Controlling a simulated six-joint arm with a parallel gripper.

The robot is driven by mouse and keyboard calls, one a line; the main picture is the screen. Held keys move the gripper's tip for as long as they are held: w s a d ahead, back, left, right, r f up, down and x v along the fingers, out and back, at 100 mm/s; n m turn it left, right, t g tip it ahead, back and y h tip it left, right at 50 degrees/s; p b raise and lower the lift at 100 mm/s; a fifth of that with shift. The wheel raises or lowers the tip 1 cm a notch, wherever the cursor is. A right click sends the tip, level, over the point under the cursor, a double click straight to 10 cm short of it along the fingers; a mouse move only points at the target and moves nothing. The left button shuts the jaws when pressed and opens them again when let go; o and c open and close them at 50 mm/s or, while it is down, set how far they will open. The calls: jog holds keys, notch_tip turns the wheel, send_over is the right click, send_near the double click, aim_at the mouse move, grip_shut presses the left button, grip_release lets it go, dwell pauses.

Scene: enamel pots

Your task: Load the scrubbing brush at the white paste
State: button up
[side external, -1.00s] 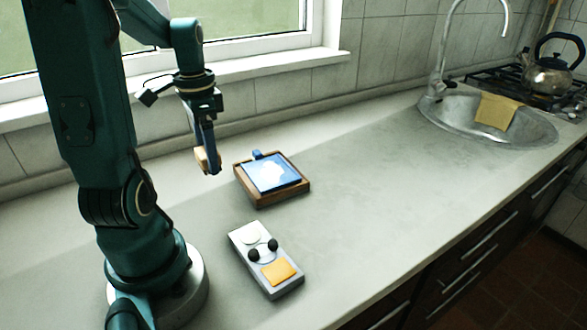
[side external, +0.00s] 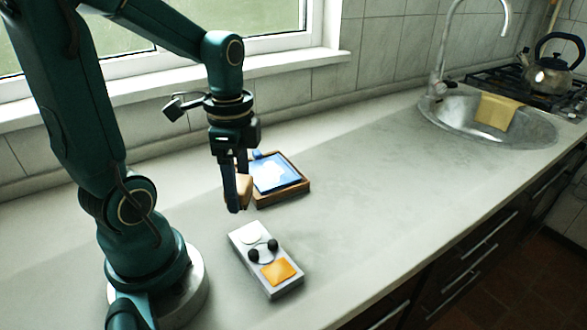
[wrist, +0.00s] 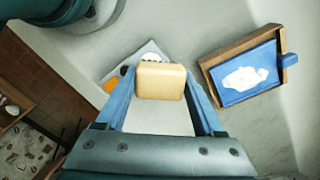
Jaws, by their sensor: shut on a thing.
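My gripper (side external: 238,198) is shut on the scrubbing brush (wrist: 160,81), a pale wooden block between the blue fingers. It also shows in the side view (side external: 244,189). The bristles are not clearly visible. The brush is held above the counter, apart from everything below. The white paste (wrist: 245,78) is an uneven patch on a blue plate (wrist: 265,57) inside a brown wooden tray (wrist: 222,90). In the side view the tray (side external: 285,199) is behind and to the right of my gripper, which hides its left edge.
A grey block (side external: 285,291) with a white disc, black knobs and an orange pad (side external: 278,271) lies on the counter in front of my gripper. The counter (side external: 380,190) is clear towards the sink (side external: 460,125). A window wall stands behind.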

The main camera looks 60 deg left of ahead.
aim_at(250, 234)
jog(key=shift+d+m, duration=0.7)
jog(key=shift+d, duration=0.35)
jog(key=shift+f, duration=2.9)
jog(key=shift+f, duration=0.55)
jog(key=shift+w+r, duration=0.1)
jog(key=shift+r, duration=3.45)
